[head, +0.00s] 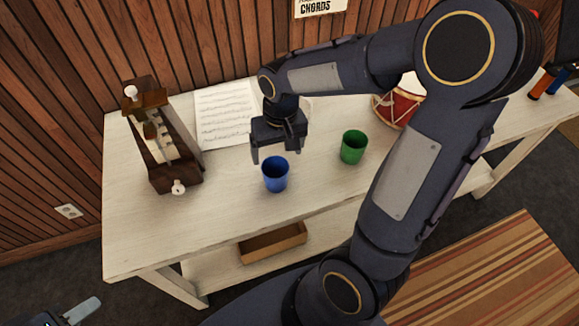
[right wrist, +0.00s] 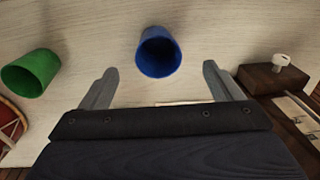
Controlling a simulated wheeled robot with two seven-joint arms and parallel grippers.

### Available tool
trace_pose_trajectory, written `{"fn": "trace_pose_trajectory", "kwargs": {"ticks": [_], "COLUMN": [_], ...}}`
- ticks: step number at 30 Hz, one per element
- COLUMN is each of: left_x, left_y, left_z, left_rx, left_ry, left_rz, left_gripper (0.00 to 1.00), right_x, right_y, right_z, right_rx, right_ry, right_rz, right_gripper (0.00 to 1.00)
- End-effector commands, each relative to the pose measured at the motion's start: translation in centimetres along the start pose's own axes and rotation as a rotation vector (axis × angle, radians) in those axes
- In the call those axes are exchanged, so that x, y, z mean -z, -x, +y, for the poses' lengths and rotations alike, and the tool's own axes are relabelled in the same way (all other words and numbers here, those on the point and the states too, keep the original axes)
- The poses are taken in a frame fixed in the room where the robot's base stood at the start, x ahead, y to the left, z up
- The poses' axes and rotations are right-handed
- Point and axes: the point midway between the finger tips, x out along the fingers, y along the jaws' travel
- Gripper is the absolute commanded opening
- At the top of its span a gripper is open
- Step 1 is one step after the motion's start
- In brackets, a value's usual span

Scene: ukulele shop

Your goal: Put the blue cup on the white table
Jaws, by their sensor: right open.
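The blue cup (head: 275,176) stands upright on the white table (head: 235,215), near its front edge. My right gripper (head: 276,153) is open and empty, pointing down just behind and above the cup. In the right wrist view the blue cup (right wrist: 158,54) shows between and beyond the two spread fingers, with its dark opening visible. I see no contact between fingers and cup. Only a pale finger of my left gripper (head: 80,311) shows at the bottom left corner of the head view, away from the table, and its opening is not clear.
A green cup (head: 354,147) stands to the right of the blue cup. A red drum (head: 397,107) is behind it, partly hidden by my right arm. A dark wooden device (head: 172,160) stands left, with sheet music (head: 224,112) behind. A wooden tray (head: 273,243) lies on the lower shelf.

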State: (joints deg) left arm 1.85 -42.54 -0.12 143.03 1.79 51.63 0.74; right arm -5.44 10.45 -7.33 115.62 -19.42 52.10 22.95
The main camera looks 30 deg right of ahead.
Motion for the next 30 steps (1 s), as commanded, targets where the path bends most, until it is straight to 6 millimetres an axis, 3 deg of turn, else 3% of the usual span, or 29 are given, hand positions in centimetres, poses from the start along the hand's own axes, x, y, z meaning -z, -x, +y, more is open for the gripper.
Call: {"fn": "trace_pose_trajectory", "kwargs": {"ticks": [3, 6, 12, 15, 20, 30], "left_x": [0.0, 0.0, 0.0, 0.0, 0.0, 0.0], "left_y": [0.0, 0.0, 0.0, 0.0, 0.0, 0.0], "left_z": [0.0, 0.0, 0.0, 0.0, 0.0, 0.0], "left_rx": [0.0, 0.0, 0.0, 0.0, 0.0, 0.0], "left_ry": [0.0, 0.0, 0.0, 0.0, 0.0, 0.0], "left_rz": [0.0, 0.0, 0.0, 0.0, 0.0, 0.0], "left_gripper": [0.36, 0.36, 0.36, 0.36, 0.36, 0.36], "right_x": [-3.4, -6.9, -12.6, -14.2, -15.2, -15.2], "right_y": [3.6, 5.9, 8.0, 8.1, 8.1, 8.1], "right_z": [0.4, 0.4, -0.3, -0.7, -1.0, -1.0], "right_rx": [0.104, 0.191, 0.307, 0.335, 0.352, 0.353], "right_ry": [0.001, 0.018, 0.06, 0.078, 0.091, 0.091], "right_rz": [0.078, 0.154, 0.301, 0.352, 0.385, 0.386], "right_gripper": [0.85, 0.85, 0.85, 0.85, 0.85, 0.85]}}
